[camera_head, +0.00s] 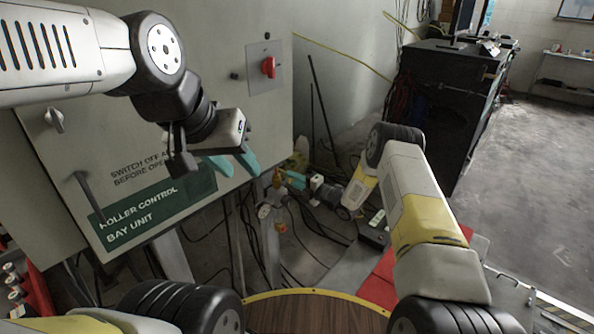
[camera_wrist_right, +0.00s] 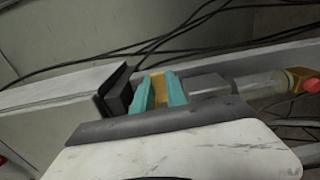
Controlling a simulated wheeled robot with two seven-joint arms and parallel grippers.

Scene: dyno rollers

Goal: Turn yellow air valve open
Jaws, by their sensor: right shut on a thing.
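The yellow air valve (camera_head: 277,178) is low behind the cabinet's right edge in the head view, near a pressure gauge (camera_head: 265,211). My right gripper (camera_head: 288,179) reaches it from the right. In the right wrist view, its two teal fingers (camera_wrist_right: 159,92) are shut on the yellow valve handle (camera_wrist_right: 158,84), one on each side. The fingers hide part of the handle, and I cannot tell its exact angle. My left gripper (camera_head: 240,171) is open and empty, in front of the cabinet, with its teal fingers apart.
The grey roller control cabinet (camera_head: 100,150) with a red switch (camera_head: 268,67) fills the left. Cables (camera_head: 318,215) hang and lie around the valve. A black tool cabinet (camera_head: 440,100) stands at the back. Open floor (camera_head: 535,180) lies to the right.

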